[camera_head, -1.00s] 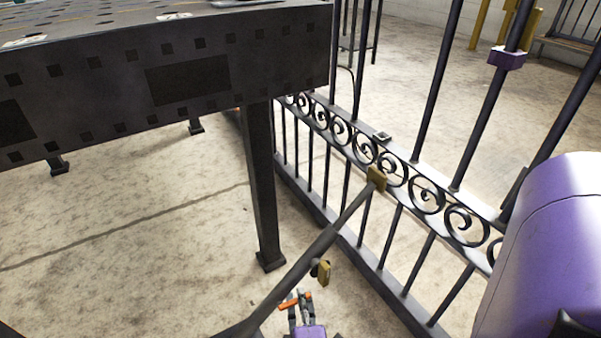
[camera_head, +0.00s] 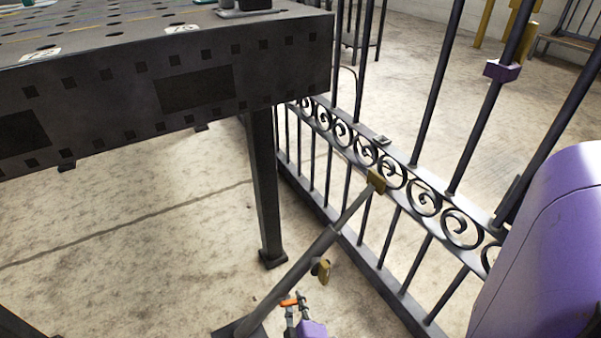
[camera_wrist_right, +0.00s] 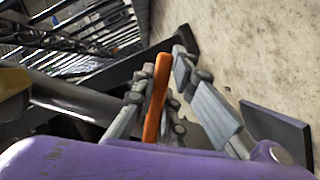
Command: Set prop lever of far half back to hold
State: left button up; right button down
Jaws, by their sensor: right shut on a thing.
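The gate (camera_head: 400,190) is a dark barred frame with a band of scrolls. A dark slanted prop (camera_head: 305,262) runs from a floor plate (camera_head: 228,330) up to a brass block (camera_head: 376,181) on the gate. A brass piece (camera_head: 321,269) sits on the prop's side. My right gripper (camera_head: 295,304) is low beside the prop, shut on the orange lever (camera_head: 288,302). In the right wrist view the orange lever (camera_wrist_right: 156,100) stands between the fingers of my right gripper (camera_wrist_right: 163,68). The lever's pivot is hidden. My left gripper is not in view.
A dark perforated table (camera_head: 290,60) fills the upper left, its leg (camera_head: 264,190) close to the gate. A purple block (camera_head: 502,71) is on a gate bar. In the right wrist view a dark flat plate (camera_wrist_right: 278,130) lies at right. Bare floor lies under the table.

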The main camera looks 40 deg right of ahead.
jog(key=shift+a+f+m+y+p, duration=0.3)
jog(key=shift+f+m+y, duration=0.1)
jog(key=shift+m, duration=0.3)
jog(key=c, duration=1.8)
grip_release()
jog(key=shift+o, duration=0.2)
